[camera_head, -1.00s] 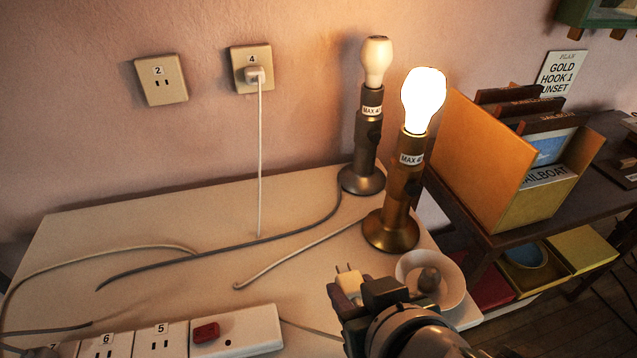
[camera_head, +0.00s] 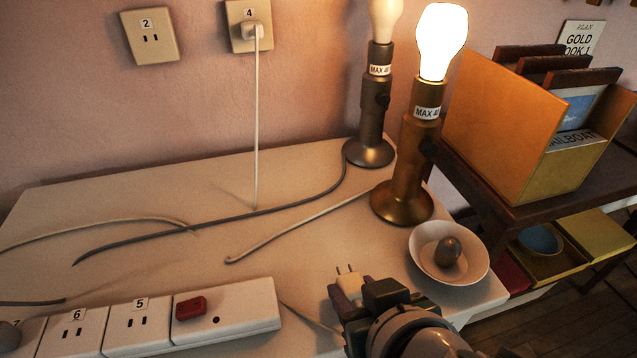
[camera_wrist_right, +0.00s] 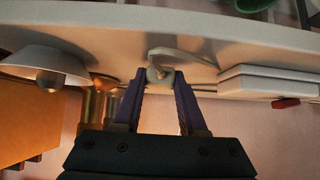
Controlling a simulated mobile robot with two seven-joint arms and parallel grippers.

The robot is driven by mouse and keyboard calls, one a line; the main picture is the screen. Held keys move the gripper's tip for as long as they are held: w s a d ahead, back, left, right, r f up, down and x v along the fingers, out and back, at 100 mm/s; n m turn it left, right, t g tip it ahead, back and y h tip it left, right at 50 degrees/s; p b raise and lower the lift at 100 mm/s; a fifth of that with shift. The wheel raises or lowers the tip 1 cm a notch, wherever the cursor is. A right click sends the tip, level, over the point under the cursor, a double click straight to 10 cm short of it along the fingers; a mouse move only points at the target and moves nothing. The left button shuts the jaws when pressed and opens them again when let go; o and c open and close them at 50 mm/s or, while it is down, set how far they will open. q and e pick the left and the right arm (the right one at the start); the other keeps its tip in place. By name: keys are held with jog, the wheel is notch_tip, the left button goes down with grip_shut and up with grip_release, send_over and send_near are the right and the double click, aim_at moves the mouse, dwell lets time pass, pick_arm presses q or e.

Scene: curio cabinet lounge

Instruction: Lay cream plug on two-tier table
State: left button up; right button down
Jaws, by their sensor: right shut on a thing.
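My right gripper (camera_head: 352,292) is shut on the cream plug (camera_head: 348,279), holding it above the front of the cream tabletop (camera_head: 300,232). The plug's two prongs point up and away in the head view. In the right wrist view, the plug (camera_wrist_right: 158,73) sits between the purple fingertips (camera_wrist_right: 160,80), with a pale cord behind it. A dark table (camera_head: 612,168) at the right has an upper top and a lower level with coloured boxes; I cannot tell for sure which is the two-tier table. My left gripper is not in view.
A white bowl (camera_head: 425,262) with a brown knob-like thing stands right of the gripper. Two lamps (camera_head: 402,205) (camera_head: 370,152), one lit, stand behind. A power strip (camera_head: 240,318) lies at front left. Cords (camera_head: 300,229) cross the cream tabletop. An orange box (camera_head: 500,120) stands on the dark table.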

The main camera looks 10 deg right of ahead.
jog(key=shift+c, duration=1.9)
grip_release()
jog(key=p+v, duration=0.3)
jog(key=v, duration=0.7)
